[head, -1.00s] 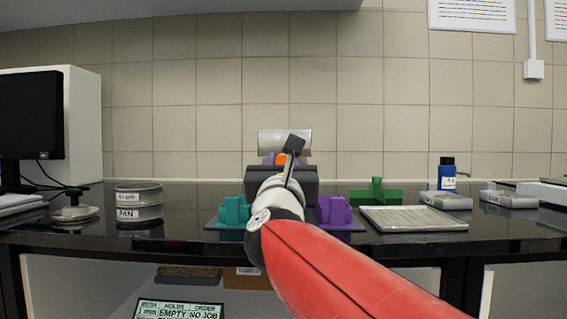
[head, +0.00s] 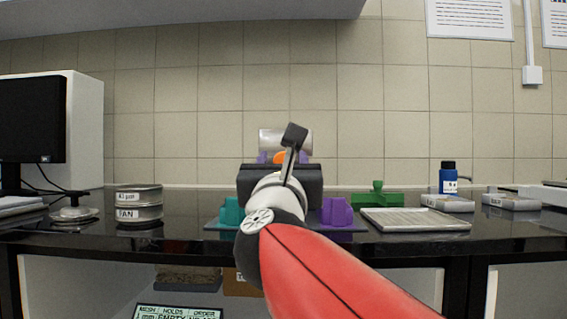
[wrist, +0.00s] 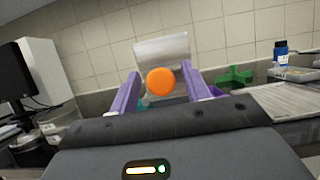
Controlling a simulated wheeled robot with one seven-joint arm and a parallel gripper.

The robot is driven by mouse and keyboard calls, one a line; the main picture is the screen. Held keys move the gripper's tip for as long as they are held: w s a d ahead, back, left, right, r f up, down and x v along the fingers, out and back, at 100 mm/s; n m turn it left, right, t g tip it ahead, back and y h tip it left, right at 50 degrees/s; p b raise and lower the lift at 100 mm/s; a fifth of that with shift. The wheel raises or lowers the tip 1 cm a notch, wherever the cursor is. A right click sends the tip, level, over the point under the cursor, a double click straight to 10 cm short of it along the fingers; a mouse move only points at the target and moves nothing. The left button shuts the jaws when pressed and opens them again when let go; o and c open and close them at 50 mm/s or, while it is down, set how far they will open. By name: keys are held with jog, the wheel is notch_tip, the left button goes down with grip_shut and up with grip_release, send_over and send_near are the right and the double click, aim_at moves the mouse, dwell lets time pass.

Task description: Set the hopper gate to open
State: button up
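A pale silver hopper-like body (head: 285,139) stands at the back of the counter, behind my gripper in the head view. It also shows in the wrist view (wrist: 162,50). A round orange knob (wrist: 160,82) sits in front of it; part of it shows in the head view (head: 282,157). I cannot tell the gate's position. My gripper (wrist: 160,85) has two purple fingers, apart, one on each side of the knob in the wrist view. Gaps show between knob and fingers, and I see no contact. My dark gripper body hides the hopper's lower part in the head view.
A teal block (head: 231,212) and a purple block (head: 336,212) flank my arm. A green handled part (head: 377,196) and a pale tray (head: 415,219) are to the right. Stacked sieve pans (head: 139,205) and a monitor (head: 32,120) are to the left.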

jog(key=b+v, duration=0.1)
jog(key=v, duration=0.7)
jog(key=shift+w, duration=0.1)
notch_tip(320, 180, down, 13)
jog(key=d+n+g+y+p, duration=0.2)
jog(key=n+g+y+p, duration=0.4)
jog(key=n, duration=1.6)
jog(key=s+d+f+n+g+h+p, duration=0.1)
jog(key=s+d+f+n+g, duration=0.4)
jog(key=f, duration=0.5)
jog(key=s+d+f+n+g+h+p, duration=0.1)
jog(key=s+d+f+n+g+h, duration=0.3)
jog(key=s+d+f+n, duration=0.4)
notch_tip(320, 180, down, 2)
jog(key=shift+s+d+f+n+g+p, duration=0.2)
jog(key=shift+d+n+g+p, duration=0.1)
jog(key=shift+d+n+g, duration=0.5)
